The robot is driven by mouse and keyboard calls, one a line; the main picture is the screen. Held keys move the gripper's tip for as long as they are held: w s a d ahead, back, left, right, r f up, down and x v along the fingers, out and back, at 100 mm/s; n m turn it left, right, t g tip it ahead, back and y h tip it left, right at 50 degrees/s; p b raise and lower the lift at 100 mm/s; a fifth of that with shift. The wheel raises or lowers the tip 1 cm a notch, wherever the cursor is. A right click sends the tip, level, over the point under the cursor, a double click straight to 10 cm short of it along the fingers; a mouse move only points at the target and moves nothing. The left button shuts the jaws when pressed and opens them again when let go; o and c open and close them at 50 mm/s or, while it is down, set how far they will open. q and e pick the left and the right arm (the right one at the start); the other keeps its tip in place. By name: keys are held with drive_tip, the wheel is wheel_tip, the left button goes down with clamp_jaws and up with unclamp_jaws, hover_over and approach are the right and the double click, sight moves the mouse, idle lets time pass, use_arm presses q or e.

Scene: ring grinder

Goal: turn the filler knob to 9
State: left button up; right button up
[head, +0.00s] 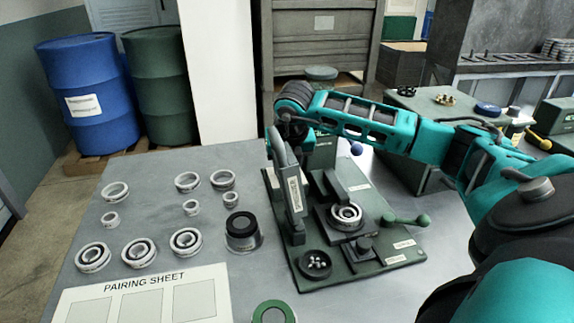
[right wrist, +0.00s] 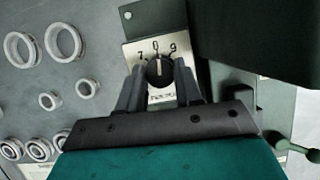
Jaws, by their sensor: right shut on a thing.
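The filler knob (right wrist: 157,70) is a dark round knob with a white pointer line, on a pale dial plate (right wrist: 134,52) marked 7, 8 and 9. Its pointer stands upright in the right wrist view, about at the 8. My right gripper (right wrist: 159,76) is shut on the knob, one finger on each side. In the head view my right arm reaches in from the right to the machine's upright panel (head: 294,196); the knob and fingertips cannot be made out there. The grinder's green base (head: 345,270) carries a ring in its fixture (head: 346,214). My left gripper is out of view.
Several metal rings (head: 186,241) and a black-topped cylinder (head: 242,230) stand on the grey table left of the machine. A pairing sheet (head: 145,279) lies in front of them. A green-handled lever (head: 405,220) sticks out at the machine's right. A green ring (head: 273,313) is at the near edge.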

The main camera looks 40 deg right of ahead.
drive_tip(key=m+b, duration=0.1)
drive_tip(key=m, duration=0.2)
drive_tip(key=shift+w+a+g+h, duration=0.1)
drive_tip(key=shift+g+h, duration=0.3)
drive_tip(key=shift+m+g+h, duration=0.5)
drive_tip(key=shift+m, duration=1.2)
drive_tip(key=o, duration=1)
drive_tip(key=shift+o, duration=0.2)
drive_tip(key=p+v, duration=0.2)
drive_tip(key=v, duration=1.1)
drive_tip(key=shift+p, duration=0.4)
